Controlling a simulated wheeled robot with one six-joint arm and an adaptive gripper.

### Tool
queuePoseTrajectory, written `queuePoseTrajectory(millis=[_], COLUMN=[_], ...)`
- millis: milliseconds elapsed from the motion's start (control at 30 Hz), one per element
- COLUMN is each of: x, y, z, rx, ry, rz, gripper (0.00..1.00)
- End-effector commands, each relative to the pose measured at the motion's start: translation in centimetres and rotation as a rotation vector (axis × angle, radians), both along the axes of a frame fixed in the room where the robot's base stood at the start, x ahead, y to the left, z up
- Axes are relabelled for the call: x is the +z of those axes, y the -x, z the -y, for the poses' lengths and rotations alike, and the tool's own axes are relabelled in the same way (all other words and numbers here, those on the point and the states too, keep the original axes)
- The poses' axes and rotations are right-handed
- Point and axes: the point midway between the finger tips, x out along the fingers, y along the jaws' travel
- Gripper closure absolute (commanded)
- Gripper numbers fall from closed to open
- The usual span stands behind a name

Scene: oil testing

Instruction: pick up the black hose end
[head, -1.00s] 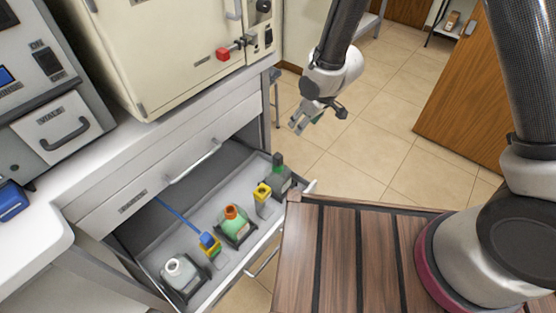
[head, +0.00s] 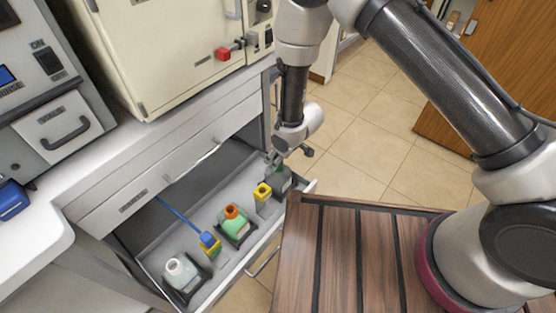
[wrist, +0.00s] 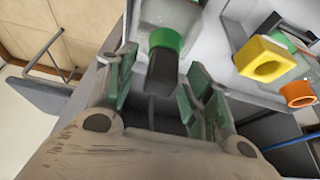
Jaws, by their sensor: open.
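The black hose end (wrist: 162,72) shows in the wrist view as a dark piece at the green collar (wrist: 166,40) of a bottle. My gripper (wrist: 160,82) is open, with one finger to the left of the black piece and one to the right. I see no finger closed on it. In the head view my gripper (head: 275,158) points down over the far right end of the open drawer (head: 165,240), at the top of the bottle (head: 280,182) there. The gripper hides most of the bottle's top in that view.
Further along the drawer are an orange-capped green bottle (head: 233,224), a blue-handled tool (head: 208,241) and a white bottle (head: 183,272). The wooden top (head: 330,250) lies to the right.

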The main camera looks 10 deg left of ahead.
Motion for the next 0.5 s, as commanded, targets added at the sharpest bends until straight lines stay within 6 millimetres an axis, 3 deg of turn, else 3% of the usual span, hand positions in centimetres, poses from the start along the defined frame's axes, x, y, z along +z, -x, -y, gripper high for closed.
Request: queuePoseTrajectory(millis=[133, 367, 500], x=[0.06, 0.08, 0.09], y=[-0.01, -0.01, -0.01], z=[0.0, 0.0, 0.0], rx=[0.0, 0.0, 0.0], ry=[0.0, 0.0, 0.0], rz=[0.0, 0.0, 0.0], gripper=[0.5, 0.92, 0.96])
